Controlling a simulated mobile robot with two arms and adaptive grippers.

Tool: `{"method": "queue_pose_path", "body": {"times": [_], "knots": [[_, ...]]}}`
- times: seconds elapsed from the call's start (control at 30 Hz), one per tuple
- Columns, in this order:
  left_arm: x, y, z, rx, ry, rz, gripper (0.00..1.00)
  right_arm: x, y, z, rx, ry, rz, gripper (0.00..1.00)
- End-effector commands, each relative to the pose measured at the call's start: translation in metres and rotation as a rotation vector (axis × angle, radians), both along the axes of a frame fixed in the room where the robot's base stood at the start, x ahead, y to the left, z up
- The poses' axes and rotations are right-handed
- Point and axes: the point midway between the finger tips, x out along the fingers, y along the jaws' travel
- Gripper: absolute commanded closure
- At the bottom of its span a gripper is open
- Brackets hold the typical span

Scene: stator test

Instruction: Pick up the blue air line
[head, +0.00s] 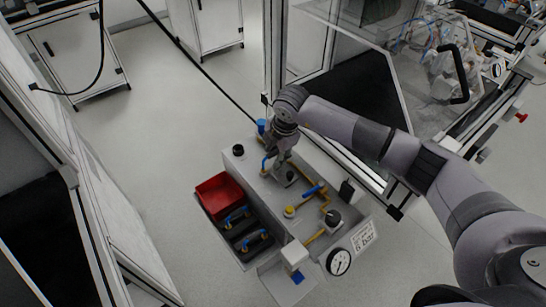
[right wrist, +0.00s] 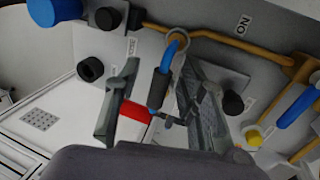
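My right gripper (right wrist: 160,95) is open, with one finger on each side of the black sleeve and a visible gap to each. In the head view the blue line (head: 265,163) shows just left of my right gripper (head: 279,168), over the white test bench (head: 240,165). My left gripper is not in view.
A red bin (head: 221,190) and black trays (head: 226,232) with blue and yellow pieces are at the bench's left. Orange pipes, a blue-handled valve (head: 314,189), black knobs and a pressure gauge (head: 339,262) rise from the bench. A glass-walled cell stands behind right.

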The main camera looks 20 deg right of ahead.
Motion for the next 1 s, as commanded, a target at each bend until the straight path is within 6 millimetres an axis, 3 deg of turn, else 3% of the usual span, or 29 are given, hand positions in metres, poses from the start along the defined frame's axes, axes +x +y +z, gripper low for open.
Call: {"method": "queue_pose_path", "body": {"times": [0.13, 0.67, 1.0], "knots": [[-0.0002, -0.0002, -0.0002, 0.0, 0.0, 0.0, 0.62, 0.0, 0.0001, 0.0002, 0.0, 0.0, 0.0, 0.64], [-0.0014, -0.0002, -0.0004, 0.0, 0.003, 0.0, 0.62, 0.0001, 0.0, 0.0008, 0.0, -0.001, 0.0, 0.99], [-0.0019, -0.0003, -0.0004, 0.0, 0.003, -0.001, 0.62, 0.0001, 0.0001, 0.001, 0.001, -0.001, 0.0, 1.0]]}}
